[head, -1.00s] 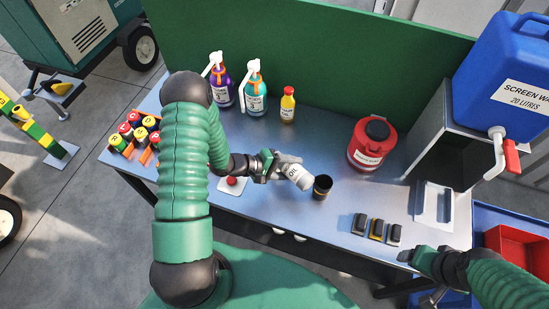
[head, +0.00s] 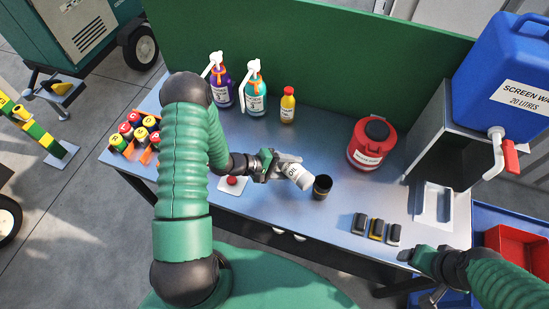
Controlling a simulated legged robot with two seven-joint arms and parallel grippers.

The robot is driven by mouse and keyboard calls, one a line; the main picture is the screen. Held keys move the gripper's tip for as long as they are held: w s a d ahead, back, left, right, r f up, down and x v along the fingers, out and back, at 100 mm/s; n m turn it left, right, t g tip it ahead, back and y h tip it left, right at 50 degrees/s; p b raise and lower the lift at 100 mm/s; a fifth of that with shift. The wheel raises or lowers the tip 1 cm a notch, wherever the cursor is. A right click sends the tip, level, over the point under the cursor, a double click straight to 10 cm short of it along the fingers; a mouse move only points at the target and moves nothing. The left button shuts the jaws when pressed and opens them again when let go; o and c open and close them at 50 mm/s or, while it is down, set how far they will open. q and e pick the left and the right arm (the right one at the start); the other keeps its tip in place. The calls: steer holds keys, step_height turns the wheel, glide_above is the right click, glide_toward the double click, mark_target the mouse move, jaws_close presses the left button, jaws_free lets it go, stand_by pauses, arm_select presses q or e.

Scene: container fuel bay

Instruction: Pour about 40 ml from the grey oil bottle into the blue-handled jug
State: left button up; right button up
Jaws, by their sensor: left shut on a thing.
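My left gripper (head: 269,166) is shut on the grey oil bottle (head: 296,176), a pale bottle with "OIL" on its label. The bottle is tilted, with its lower right end close to a dark open vessel (head: 321,188) on the bench. This vessel stands upright where the bottle points; I see no blue handle on it, so I cannot tell if it is the jug. No stream of oil can be made out, and the level inside is hidden. My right gripper (head: 418,257) is over the bench's front right edge, apart from the bottle; its fingers are unclear.
The metal bench (head: 270,215) holds a red can (head: 366,157), a small yellow bottle (head: 288,106), two pump bottles (head: 256,92) behind, and small dark blocks (head: 376,230) at front right. A red button (head: 232,181) on a pale plate lies below my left wrist.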

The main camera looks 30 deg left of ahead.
arm_select(q)
steer(key=f+m+y+b, duration=0.1)
steer(key=y+b, duration=0.1)
steer(key=b, duration=0.3)
steer(key=shift+s+f+m, duration=0.1)
steer(key=shift+f+m, duration=0.2)
steer(key=shift+m, duration=0.1)
steer(key=shift+d+r+p, duration=0.1)
steer(key=shift+r+p, duration=0.4)
steer(key=shift+d, duration=0.1)
steer(key=shift+a, duration=0.2)
steer(key=shift+d, duration=0.1)
